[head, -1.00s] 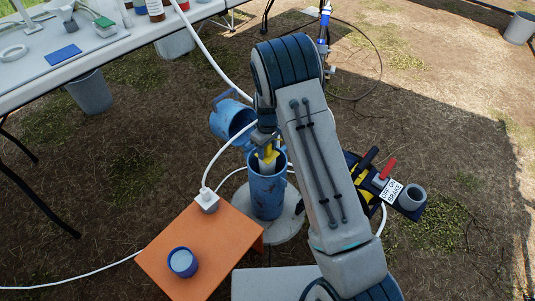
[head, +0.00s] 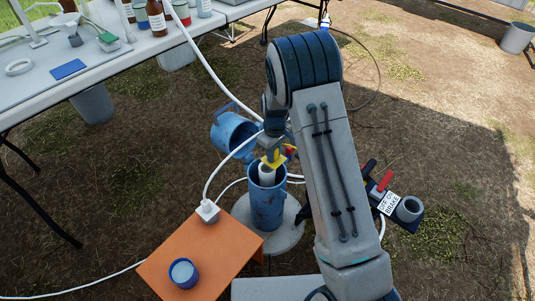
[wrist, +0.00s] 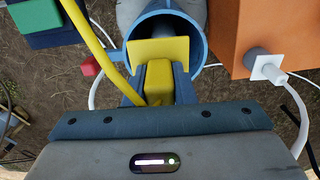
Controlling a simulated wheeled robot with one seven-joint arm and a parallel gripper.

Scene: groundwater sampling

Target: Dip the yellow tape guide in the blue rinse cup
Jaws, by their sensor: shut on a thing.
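The yellow tape guide (head: 275,160) is between the jaws of my gripper (head: 271,148), just above the mouth of the upright blue casing (head: 267,200). In the wrist view the guide (wrist: 163,52) shows a flat plate in front of a block, and my gripper (wrist: 158,95) is shut on the block. A white inner pipe (head: 266,174) shows below the guide in the casing. The blue rinse cup (head: 184,274) stands upright on the orange table (head: 165,250), left of and nearer than the casing. Its inside looks pale. The cup is not in the wrist view.
A white plug-like fitting (head: 208,211) with a cable sits on the orange table's back corner. A yellow tape (wrist: 92,42) runs from the guide. The reel with red handle (head: 385,181) lies right.

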